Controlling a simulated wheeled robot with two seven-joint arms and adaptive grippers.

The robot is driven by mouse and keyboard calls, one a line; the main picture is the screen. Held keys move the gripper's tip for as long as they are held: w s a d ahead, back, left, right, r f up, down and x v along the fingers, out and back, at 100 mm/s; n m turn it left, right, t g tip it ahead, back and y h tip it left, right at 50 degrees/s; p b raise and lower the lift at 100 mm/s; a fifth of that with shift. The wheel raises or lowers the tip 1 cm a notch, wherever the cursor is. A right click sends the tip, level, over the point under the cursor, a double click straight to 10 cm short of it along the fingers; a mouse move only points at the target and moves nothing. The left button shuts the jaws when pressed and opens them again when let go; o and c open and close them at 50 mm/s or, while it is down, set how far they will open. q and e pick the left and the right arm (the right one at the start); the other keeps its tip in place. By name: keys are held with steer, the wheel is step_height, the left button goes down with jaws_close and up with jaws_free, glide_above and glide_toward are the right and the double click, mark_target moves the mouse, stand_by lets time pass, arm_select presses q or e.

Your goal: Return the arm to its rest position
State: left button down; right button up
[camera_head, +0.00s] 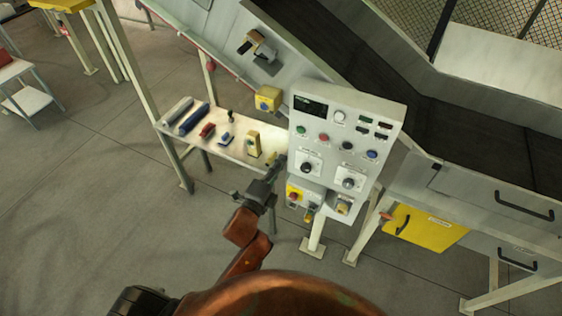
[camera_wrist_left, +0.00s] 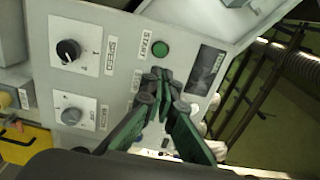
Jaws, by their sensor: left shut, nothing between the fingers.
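My left arm reaches up from the bottom of the head view. Its gripper (camera_head: 277,170) is at the left edge of a white control panel (camera_head: 381,103). In the left wrist view the gripper's green fingers (camera_wrist_left: 158,84) are shut with nothing between them. They appear in front of the panel face, just below the green START button (camera_wrist_left: 161,47). I cannot tell whether the fingertips touch the panel. The SPEED knob (camera_wrist_left: 68,50) and a second knob (camera_wrist_left: 71,115) are left of the fingers. My right gripper is not in view.
A side shelf (camera_head: 237,150) with several small tools stands left of the panel. A conveyor (camera_head: 465,125) runs behind and to the right. The grey floor (camera_head: 90,215) at the left is clear.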

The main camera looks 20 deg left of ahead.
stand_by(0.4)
